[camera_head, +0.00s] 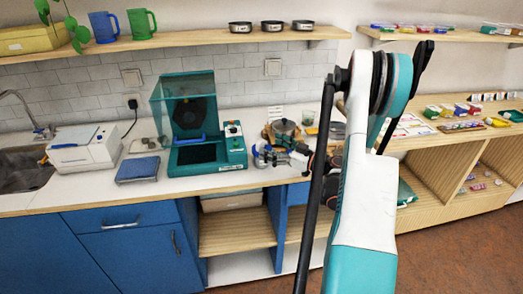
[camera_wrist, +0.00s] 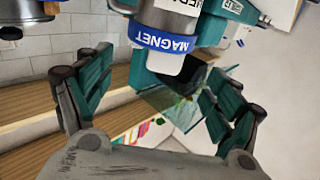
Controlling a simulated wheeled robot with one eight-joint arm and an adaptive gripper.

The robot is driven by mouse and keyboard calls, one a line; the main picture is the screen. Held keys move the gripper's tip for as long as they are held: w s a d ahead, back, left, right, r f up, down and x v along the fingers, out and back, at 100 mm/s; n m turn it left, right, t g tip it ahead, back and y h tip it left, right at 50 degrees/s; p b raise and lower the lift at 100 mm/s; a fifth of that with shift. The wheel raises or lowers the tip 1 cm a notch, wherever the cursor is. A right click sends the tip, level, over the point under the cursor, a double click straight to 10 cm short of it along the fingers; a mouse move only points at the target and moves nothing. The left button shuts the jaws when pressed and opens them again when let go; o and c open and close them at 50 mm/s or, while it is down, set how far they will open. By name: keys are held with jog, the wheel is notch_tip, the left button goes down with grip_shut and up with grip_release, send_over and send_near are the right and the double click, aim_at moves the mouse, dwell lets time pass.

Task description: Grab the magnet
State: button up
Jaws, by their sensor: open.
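The magnet (camera_wrist: 170,40) shows in the wrist view as a pale cylinder with a blue band lettered MAGNET, the lettering upside down. It is attached to or in front of teal parts; I cannot tell which. My gripper (camera_wrist: 158,68) is open, its teal-padded fingers spread left and right of the magnet's near end. I see no finger contact. In the head view my gripper (camera_head: 277,153) is small, over the counter right of the teal machine. I cannot clearly make out the magnet there.
The teal machine (camera_head: 205,125) with a clear hood stands on the counter (camera_head: 95,195). A white box (camera_head: 85,147) and blue pad (camera_head: 138,169) lie left. A pot (camera_head: 284,128) stands behind my gripper. Shelves with mugs, bowls and small boxes line the wall.

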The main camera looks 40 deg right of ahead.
aim_at(264, 144)
jog(key=x, duration=0.1)
jog(key=b+x, duration=0.1)
jog(key=x, duration=0.3)
jog(key=shift+d+f, duration=0.3)
jog(key=shift+f, duration=0.05)
jog(key=c, duration=1.4)
jog(key=shift+r, duration=0.1)
